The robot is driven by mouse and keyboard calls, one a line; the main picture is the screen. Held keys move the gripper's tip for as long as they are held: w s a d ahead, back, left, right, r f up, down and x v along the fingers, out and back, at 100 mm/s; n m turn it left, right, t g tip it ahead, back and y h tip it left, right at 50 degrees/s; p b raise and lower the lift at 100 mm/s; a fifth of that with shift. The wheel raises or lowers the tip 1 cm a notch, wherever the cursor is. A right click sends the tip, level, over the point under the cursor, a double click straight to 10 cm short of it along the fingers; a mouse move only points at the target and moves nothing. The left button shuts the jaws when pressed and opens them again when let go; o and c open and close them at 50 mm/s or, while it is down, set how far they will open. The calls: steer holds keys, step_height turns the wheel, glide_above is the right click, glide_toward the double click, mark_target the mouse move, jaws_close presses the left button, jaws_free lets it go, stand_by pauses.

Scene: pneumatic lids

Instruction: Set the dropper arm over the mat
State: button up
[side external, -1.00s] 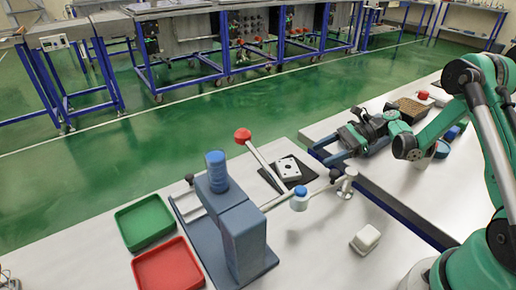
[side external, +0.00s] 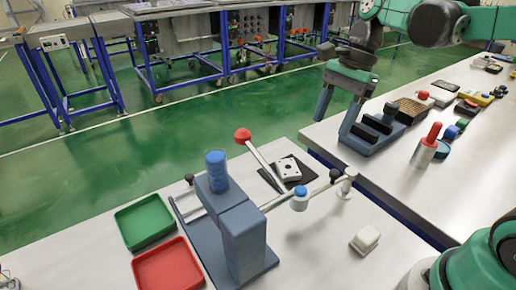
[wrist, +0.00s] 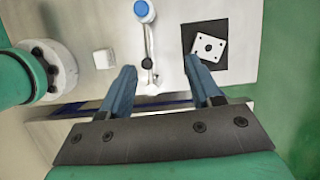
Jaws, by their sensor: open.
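A grey-blue stand (side external: 240,240) with a blue top (side external: 216,170) carries a pale rod. A white collar with a blue cap (side external: 299,198) sits on the rod, which runs on to a black knob and a small white post (side external: 348,184). A thin arm with a red knob (side external: 243,135) slants across to near the blue cap. The black mat (side external: 267,180) lies behind with a white holed plate (side external: 288,169) on it. My gripper (side external: 335,128) is open, empty, pointing down, well above the bench. In the wrist view the blue cap (wrist: 144,10) and mat (wrist: 217,28) show beyond its fingertips (wrist: 159,66).
Green (side external: 145,222) and red (side external: 168,270) trays lie left of the stand. A white block (side external: 365,240) is front right. The second bench holds a red-topped cylinder (side external: 428,145) and several other items. A gap with a blue rail separates the benches.

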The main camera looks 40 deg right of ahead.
mark_target(335, 172)
steer(key=s+f+n+h, duration=0.1)
steer(key=h, duration=0.1)
steer(key=s+f+n+h, duration=0.1)
steer(key=f+h, duration=0.1)
steer(key=shift+s+n, duration=0.3)
steer(key=shift+f, duration=3.25)
jaws_close()
steer(key=shift+d, duration=0.1)
